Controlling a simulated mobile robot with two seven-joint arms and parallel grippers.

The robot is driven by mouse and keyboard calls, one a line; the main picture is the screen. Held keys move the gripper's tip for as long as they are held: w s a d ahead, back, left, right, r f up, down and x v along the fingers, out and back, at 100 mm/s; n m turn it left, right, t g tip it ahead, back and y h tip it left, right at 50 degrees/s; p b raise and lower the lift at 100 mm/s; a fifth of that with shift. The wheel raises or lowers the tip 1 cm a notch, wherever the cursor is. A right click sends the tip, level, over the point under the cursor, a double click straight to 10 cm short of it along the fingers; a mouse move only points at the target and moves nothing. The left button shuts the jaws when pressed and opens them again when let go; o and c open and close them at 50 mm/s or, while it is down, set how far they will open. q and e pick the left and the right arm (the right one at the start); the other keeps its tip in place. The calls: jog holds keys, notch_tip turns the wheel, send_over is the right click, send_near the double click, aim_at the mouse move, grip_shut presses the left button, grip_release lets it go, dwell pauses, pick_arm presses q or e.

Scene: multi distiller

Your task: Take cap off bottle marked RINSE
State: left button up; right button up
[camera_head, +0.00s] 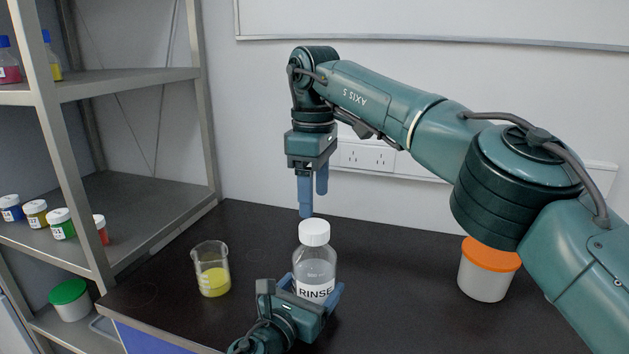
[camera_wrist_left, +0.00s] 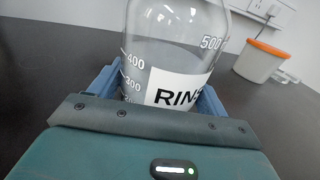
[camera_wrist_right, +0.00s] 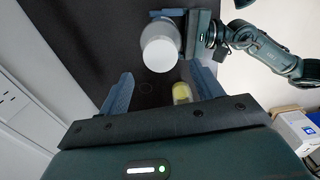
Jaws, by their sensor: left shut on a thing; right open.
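The bottle marked RINSE (camera_head: 315,272) stands upright on the dark bench, clear with a white label; it also fills the left wrist view (camera_wrist_left: 172,58). Its white cap (camera_head: 314,233) is on its top, and shows from above in the right wrist view (camera_wrist_right: 160,54). My left gripper (camera_head: 314,287) is shut on the bottle's body, one blue finger on each side. My right gripper (camera_head: 313,200) points down, open and empty, above and behind the cap. In the right wrist view its fingers (camera_wrist_right: 162,92) are apart, with the cap beyond their tips.
A beaker with yellow liquid (camera_head: 212,270) stands left of the bottle. A white tub with an orange lid (camera_head: 488,270) stands at the right, partly behind my right arm. A metal shelf (camera_head: 130,84) with small jars is at the left. The wall with sockets (camera_head: 367,157) is behind.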

aim_at(314, 225)
pick_arm(q)
jog(key=shift+f, duration=0.1)
pick_arm(e)
jog(key=shift+f, duration=3.2)
jog(key=shift+c, duration=0.4)
